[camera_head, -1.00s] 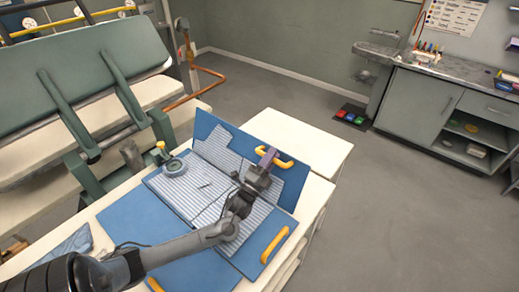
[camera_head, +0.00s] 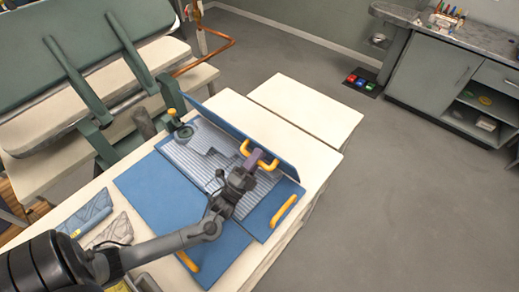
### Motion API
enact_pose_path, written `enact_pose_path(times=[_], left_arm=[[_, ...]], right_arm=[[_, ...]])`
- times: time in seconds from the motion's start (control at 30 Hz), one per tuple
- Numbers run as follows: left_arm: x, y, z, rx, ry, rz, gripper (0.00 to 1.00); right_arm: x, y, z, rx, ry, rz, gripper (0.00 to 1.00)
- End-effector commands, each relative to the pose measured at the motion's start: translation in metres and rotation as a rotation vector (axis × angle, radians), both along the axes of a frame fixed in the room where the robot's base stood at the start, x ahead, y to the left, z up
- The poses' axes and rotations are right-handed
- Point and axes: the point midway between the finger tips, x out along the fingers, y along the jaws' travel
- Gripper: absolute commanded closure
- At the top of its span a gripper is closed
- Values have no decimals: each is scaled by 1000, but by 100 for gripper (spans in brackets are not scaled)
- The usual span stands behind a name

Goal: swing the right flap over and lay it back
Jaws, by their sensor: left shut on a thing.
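A blue folding board lies on the pale table, with a light striped garment (camera_head: 195,155) spread across its middle. A blue flap (camera_head: 283,152) stands raised along the board's far right side and shows as a narrow strip. My left gripper (camera_head: 256,160) is shut on this flap's yellow handle (camera_head: 245,148); the fingers partly hide the handle. My left arm reaches across the board and covers part of the garment and the panels. A near blue panel (camera_head: 155,195) lies flat, and another flat panel carries a yellow handle (camera_head: 283,211). My right gripper is not in view.
A round dark object with a yellow knob (camera_head: 180,128) stands at the board's far left corner. Folded cloths (camera_head: 86,212) lie on the table at left. Bare pale tabletop (camera_head: 305,112) is beyond the raised flap. A large green machine stands behind left.

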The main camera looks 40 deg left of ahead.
Motion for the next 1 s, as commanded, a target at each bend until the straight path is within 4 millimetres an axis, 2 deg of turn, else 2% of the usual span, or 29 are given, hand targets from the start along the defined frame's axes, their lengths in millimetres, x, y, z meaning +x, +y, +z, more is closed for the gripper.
enact_pose_path(times=[0.03, 0.53, 0.57, 0.67, 1.0], left_arm=[[-2, -1, 5, -1, -15, -2, 100], [-4, -1, 4, -1, -18, -2, 100], [-4, -1, 4, -1, -18, -2, 75], [-4, -1, 4, -1, -17, -2, 60], [-4, 0, 1, 0, -7, -1, 58]], right_arm=[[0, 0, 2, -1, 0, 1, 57], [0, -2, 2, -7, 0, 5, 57], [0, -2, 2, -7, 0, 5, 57], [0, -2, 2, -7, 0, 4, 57], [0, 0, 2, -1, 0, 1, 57]])
